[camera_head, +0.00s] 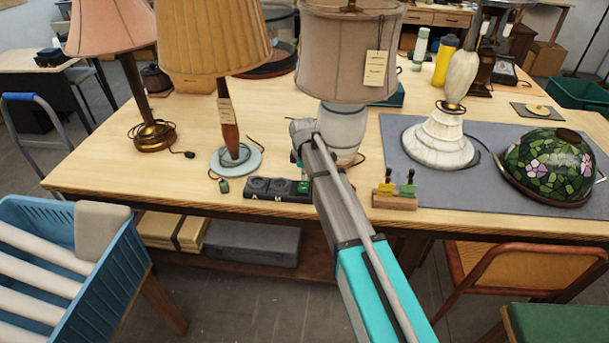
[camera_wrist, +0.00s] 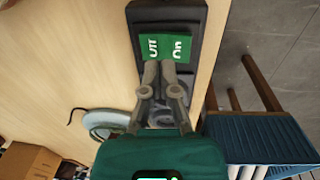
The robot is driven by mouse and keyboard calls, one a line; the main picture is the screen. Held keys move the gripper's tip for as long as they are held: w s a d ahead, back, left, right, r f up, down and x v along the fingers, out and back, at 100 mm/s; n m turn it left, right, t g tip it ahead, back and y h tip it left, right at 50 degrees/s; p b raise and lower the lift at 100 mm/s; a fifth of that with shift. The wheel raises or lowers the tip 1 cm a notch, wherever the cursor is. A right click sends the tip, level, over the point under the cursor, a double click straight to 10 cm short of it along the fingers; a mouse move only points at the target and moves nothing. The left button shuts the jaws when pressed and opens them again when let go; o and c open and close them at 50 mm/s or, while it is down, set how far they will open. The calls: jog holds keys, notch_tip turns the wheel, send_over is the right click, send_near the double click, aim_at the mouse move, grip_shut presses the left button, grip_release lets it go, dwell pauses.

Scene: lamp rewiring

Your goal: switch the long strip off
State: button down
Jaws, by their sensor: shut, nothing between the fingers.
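The long strip (camera_head: 272,190) is a dark power strip lying along the front edge of the wooden workbench, with round sockets and letters on its front side. It also shows in the wrist view (camera_wrist: 163,12), where its green rocker switch (camera_wrist: 180,46) is lettered Off on the left and On on the right. My gripper (camera_wrist: 167,68) is shut and empty, its fingertips at the switch's lower edge near the middle. I cannot tell whether they touch it, or which side of the rocker is down. My fingers and gripper body hide part of the strip.
A wooden block with yellow and green pieces (camera_head: 395,201) stands right of the strip. A white-based lamp (camera_head: 343,130) stands behind it, and a wood-stemmed lamp (camera_head: 229,130) to the left. A green plug (camera_head: 224,186) lies near the strip's left end. A blue crate (camera_head: 125,270) is front left.

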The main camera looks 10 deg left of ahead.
aim_at(305, 183)
notch_tip(305, 183, up, 11)
jog(key=w+p, duration=0.1)
jog(key=p, duration=0.9)
jog(key=shift+w+p, duration=0.2)
jog(key=shift+p, duration=0.1)
jog(key=shift+r, duration=0.15)
jog(key=s+d+f+m+g+b, duration=0.1)
jog(key=s+d+f+m+b, duration=0.1)
jog(key=s+d+m, duration=1.6)
jog(key=s+d, duration=0.7)
jog(key=d, duration=0.2)
jog(key=shift+s+f+b, duration=0.35)
jog(key=shift+f, duration=0.05)
